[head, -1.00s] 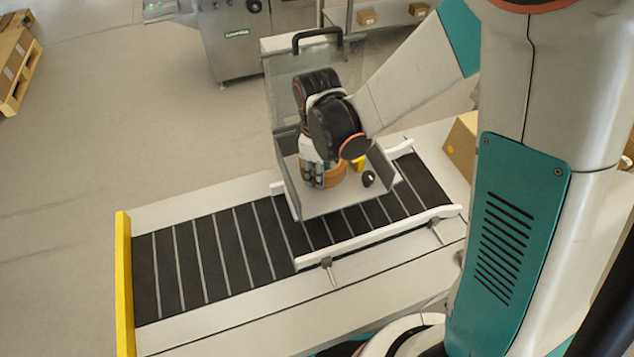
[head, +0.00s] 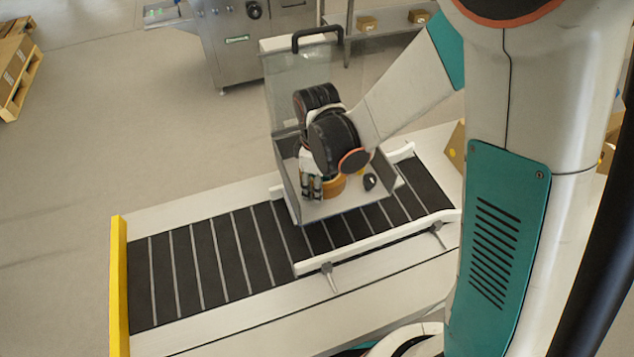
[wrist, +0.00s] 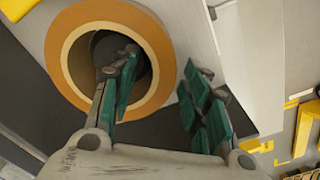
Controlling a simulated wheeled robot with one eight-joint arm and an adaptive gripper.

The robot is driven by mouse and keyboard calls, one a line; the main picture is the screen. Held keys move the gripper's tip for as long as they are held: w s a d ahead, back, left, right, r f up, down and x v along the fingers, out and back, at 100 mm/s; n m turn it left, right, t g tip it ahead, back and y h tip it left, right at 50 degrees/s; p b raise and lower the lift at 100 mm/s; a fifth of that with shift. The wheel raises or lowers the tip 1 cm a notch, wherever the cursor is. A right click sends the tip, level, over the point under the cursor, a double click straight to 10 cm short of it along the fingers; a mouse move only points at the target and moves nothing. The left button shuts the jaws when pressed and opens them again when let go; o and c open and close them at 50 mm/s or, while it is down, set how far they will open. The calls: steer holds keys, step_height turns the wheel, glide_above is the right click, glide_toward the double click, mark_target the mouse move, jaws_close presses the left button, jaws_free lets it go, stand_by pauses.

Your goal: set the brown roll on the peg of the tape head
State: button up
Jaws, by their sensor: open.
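The brown roll (head: 333,186) is inside the tape head (head: 345,208), a grey frame with clear panels over the conveyor. In the wrist view the roll (wrist: 163,62) shows as an orange-brown ring with a paler core and a dark hole. My gripper (wrist: 160,66) is open. One finger overlaps the hole and the near wall of the roll; the other is outside it, to the right. In the head view my gripper (head: 312,188) is at the roll's left side.
A black knob (head: 369,182) is just right of the roll. The tape head's panel (head: 290,90) with a black handle (head: 318,36) stands behind my wrist. The conveyor (head: 205,262) is clear to the left. White guide rails (head: 375,242) run along the belt.

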step_height(320, 180, up, 12)
steer(key=p, duration=0.2)
steer(key=shift+r, duration=0.15)
steer(key=shift+s, duration=0.1)
stand_by(0.4)
